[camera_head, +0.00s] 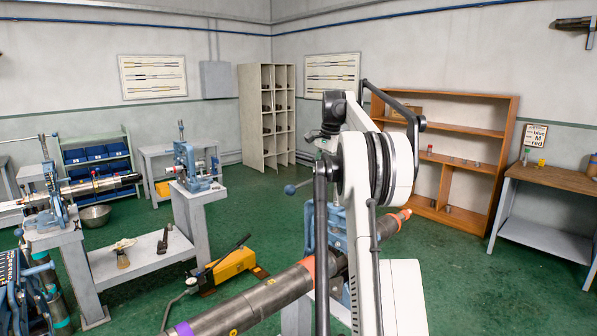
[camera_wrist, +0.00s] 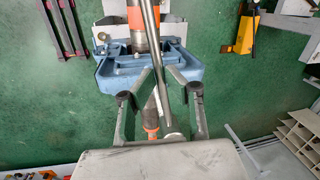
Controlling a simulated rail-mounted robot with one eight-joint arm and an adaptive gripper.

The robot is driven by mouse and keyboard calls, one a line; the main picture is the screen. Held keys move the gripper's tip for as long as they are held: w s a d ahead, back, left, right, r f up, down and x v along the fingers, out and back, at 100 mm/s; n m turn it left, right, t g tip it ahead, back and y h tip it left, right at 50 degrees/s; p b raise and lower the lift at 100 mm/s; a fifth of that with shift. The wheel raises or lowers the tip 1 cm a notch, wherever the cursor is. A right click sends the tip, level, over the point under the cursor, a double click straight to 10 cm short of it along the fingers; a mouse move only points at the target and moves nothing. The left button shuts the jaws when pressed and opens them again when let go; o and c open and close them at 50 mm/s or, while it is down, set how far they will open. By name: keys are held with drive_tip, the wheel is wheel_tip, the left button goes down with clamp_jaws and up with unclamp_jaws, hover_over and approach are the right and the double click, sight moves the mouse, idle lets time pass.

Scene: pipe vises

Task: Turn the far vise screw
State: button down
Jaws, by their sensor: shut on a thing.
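A blue pipe vise (camera_head: 338,228) stands behind my arm in the head view. A long dark pipe (camera_head: 270,298) with orange bands runs through it. A screw handle with a blue ball end (camera_head: 290,190) sticks out left at its top. In the wrist view the blue vise body (camera_wrist: 112,72) lies across the upper middle, with an orange-banded pipe (camera_wrist: 137,40) at it. My gripper (camera_wrist: 158,72) has its fingertips converged on a grey bar (camera_wrist: 163,62) above the vise, which looks like the screw handle. In the head view my arm hides the fingertips.
Two other blue vises stand at left, one holding a pipe (camera_head: 54,198) and one farther back (camera_head: 190,165). A yellow pump (camera_head: 229,266) lies on the green floor. Shelves (camera_head: 268,115) and a wooden bookcase (camera_head: 452,140) line the walls. Open floor lies right of my arm.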

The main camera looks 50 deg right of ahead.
drive_tip(key=shift+w, duration=0.2)
drive_tip(key=c, duration=1.8)
unclamp_jaws()
drive_tip(key=shift+s, duration=0.1)
drive_tip(key=shift+o, duration=0.2)
drive_tip(key=shift+r, duration=0.1)
wheel_tip(320, 180, up, 12)
drive_tip(key=s, duration=0.2)
drive_tip(key=shift+s+f, duration=0.15)
drive_tip(key=shift+f, duration=0.1)
